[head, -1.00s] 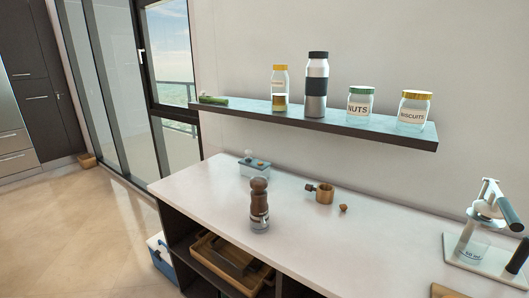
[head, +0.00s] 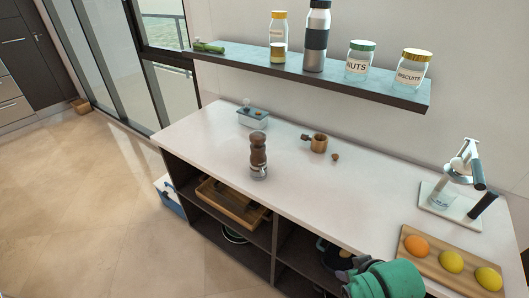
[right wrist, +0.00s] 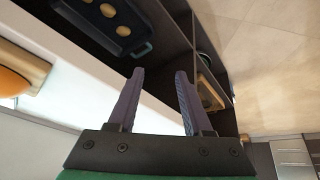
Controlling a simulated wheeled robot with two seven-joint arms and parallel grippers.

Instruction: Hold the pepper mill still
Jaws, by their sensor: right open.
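The pepper mill (head: 258,156), with a dark brown wooden top and a silver lower part, stands upright on the white counter (head: 215,155) left of its middle. Nothing touches it. It is not seen in the right wrist view. My right gripper (right wrist: 160,78) is open and empty in the right wrist view, its two fingers well apart. Its green arm shows low in the head view, in front of the counter and well away from the mill. My left gripper is not in view.
A small wooden-handled pot (head: 318,143) and a tiny brown piece (head: 335,157) stand right of the mill. A blue-white box (head: 253,117) stands behind it. A wall shelf (head: 300,73) with jars overhangs the back. A fruit board (head: 452,262) and juicer (head: 459,185) are at right.

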